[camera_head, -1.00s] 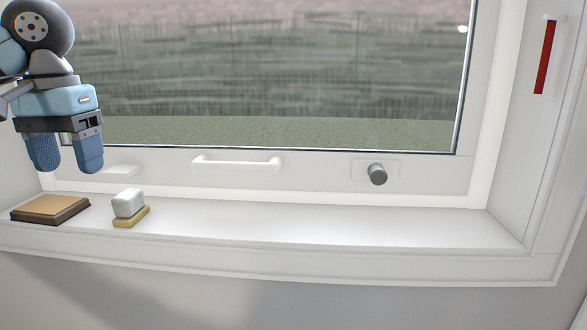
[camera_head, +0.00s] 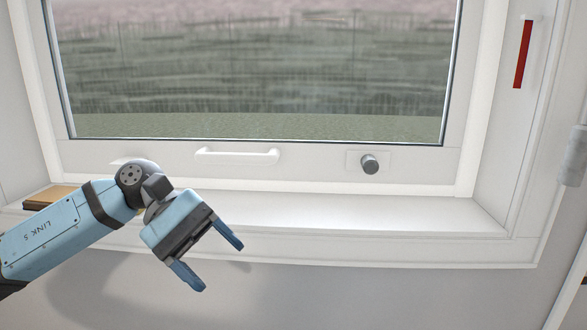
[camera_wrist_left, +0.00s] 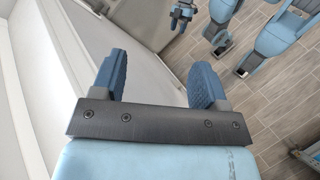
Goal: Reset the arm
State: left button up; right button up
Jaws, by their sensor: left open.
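My left arm comes in from the left in the head view. Its gripper (camera_head: 208,264) is in front of the window sill's front edge, pointing down and to the right. The two blue fingers are spread wide with nothing between them. In the left wrist view the left gripper (camera_wrist_left: 158,80) also shows open and empty. My right gripper is not in the head view. Another blue gripper (camera_wrist_left: 182,14) shows small at the top of the wrist view, too small to judge.
The white window sill (camera_head: 400,222) is clear on its right side. A brown-topped block (camera_head: 50,195) lies at its left end, partly behind my arm. The window has a white handle (camera_head: 237,156), a grey knob (camera_head: 369,164) and a red strip (camera_head: 523,54) at right.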

pick_arm(q)
jog(key=d+f+n+t+h, duration=0.3)
jog(key=d+f+n+h, duration=0.3)
jog(key=n+h, duration=0.75)
jog(key=w+a+f+n+t+y, duration=0.1)
jog(key=a+f+n+t+y, duration=0.15)
jog(key=f+n+t, duration=0.55)
jog(key=w+a+f+n+t+y, duration=0.1)
jog(key=f+n+t+y, duration=0.3)
jog(key=n, duration=0.8)
jog(key=w+a+f+n+t+y, duration=0.1)
jog(key=a+f+n+t+y, duration=0.15)
jog(key=n+t, duration=0.7)
jog(key=s+a+f+n+g+y, duration=0.2)
jog(key=s+f+n+y, duration=0.2)
jog(key=f, duration=0.5)
jog(key=s+a+f+n+g+y, duration=0.3)
jog(key=s+f+n+y, duration=0.1)
jog(key=s+f+n, duration=0.4)
jog(key=s+a+f+n+g+y, duration=0.2)
jog(key=s+f+n, duration=0.4)
jog(key=f+n, duration=0.3)
jog(key=shift+s+a+f+g+y, duration=0.35)
jog(key=shift+a+f+y, duration=0.3)
jog(key=shift+f+y, duration=0.3)
